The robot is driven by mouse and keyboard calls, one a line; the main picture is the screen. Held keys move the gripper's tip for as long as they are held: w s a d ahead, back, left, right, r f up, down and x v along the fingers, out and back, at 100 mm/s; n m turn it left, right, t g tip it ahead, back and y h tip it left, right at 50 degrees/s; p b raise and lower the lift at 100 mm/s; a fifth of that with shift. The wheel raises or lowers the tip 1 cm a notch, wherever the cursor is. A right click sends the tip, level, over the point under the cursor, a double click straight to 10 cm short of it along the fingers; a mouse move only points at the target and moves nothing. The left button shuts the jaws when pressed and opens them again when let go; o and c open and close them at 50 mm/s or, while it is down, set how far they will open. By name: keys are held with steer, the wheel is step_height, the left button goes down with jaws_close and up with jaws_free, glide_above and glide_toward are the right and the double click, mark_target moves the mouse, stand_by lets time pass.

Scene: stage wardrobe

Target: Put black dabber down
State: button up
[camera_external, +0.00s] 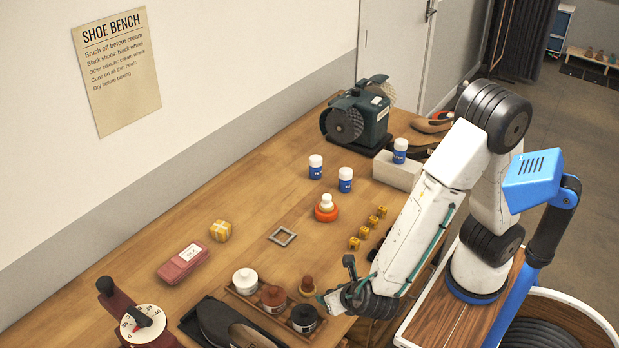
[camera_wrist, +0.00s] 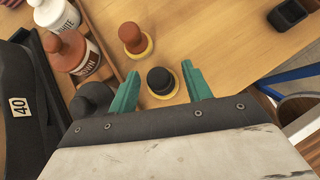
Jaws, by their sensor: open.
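The black dabber (camera_wrist: 160,79) stands on the table between my fingers in the wrist view. It has a dark rounded top and a yellow-rimmed base. My gripper (camera_wrist: 160,88) is open, with one green finger on each side of the dabber and gaps visible between. In the external view my gripper (camera_external: 338,298) is low at the table's front edge, and I cannot make out the black dabber there. A brown dabber (camera_wrist: 131,36) stands just beyond it in the wrist view and also shows in the external view (camera_external: 307,284).
A wooden tray (camera_external: 262,316) with white (camera_external: 245,280), brown (camera_external: 273,297) and black (camera_external: 304,318) bottles lies left of my gripper. Dark shoes (camera_external: 235,329) lie beyond it. Several small yellow blocks (camera_external: 364,232) stand further back.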

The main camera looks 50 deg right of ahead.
steer(key=shift+x, duration=1.5)
jaws_close()
steer(key=shift+a, duration=0.1)
